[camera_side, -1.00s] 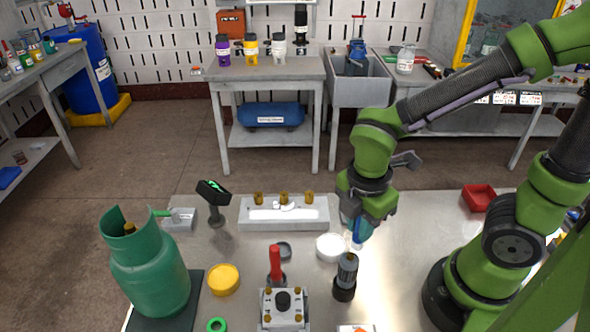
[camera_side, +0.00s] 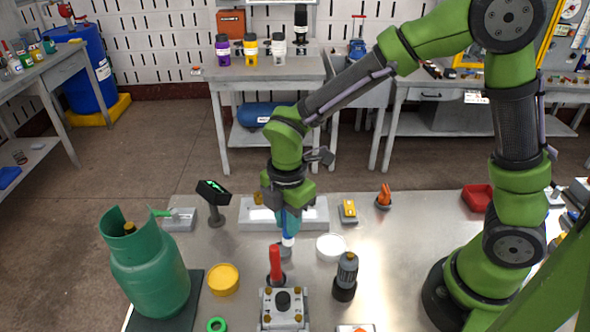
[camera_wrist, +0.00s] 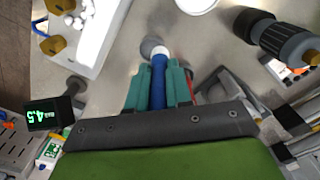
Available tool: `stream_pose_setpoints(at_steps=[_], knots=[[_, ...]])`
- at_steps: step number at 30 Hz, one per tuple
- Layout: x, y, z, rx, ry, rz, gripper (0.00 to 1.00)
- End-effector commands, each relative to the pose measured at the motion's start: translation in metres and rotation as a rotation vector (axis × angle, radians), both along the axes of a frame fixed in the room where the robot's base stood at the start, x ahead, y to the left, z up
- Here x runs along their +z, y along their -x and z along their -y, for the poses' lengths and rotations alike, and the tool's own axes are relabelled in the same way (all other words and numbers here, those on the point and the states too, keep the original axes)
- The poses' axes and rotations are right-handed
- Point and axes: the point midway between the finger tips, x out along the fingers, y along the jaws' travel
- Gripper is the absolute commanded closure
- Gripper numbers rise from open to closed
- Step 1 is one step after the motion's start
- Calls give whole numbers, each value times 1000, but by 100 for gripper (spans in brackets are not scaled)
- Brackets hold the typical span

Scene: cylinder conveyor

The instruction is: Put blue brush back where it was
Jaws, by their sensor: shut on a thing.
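My gripper (camera_side: 289,228) is shut on the blue brush and points down over the middle of the metal table. The blue brush (camera_wrist: 158,84) shows between my teal fingers in the wrist view, with a white band near its lower end. In the side view only its whitish lower end (camera_side: 288,241) shows clearly below the fingers. A small round grey dish (camera_side: 284,251) is just beneath the brush; it also shows at the brush's end in the wrist view (camera_wrist: 150,45). I cannot tell whether brush and dish touch.
A red-handled tool (camera_side: 275,260) stands close in front of my gripper. A white round dish (camera_side: 330,247) and a dark grey cylindrical tool (camera_side: 346,272) are to the right. A pale block (camera_side: 315,214) lies behind. A yellow lid (camera_side: 223,279) is front left.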

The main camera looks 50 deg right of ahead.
Motion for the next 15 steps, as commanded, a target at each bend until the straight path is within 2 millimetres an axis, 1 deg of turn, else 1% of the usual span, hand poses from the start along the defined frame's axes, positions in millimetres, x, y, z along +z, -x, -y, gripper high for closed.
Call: stream_pose_setpoints(at_steps=[5,6,10,12,15], knots=[[-2,-14,-6,1,1,0,100],[-5,-16,-7,1,1,-2,100],[-27,-14,-6,1,2,-4,100],[-34,-14,-6,1,1,-2,100],[-37,-15,-6,0,1,0,100]])
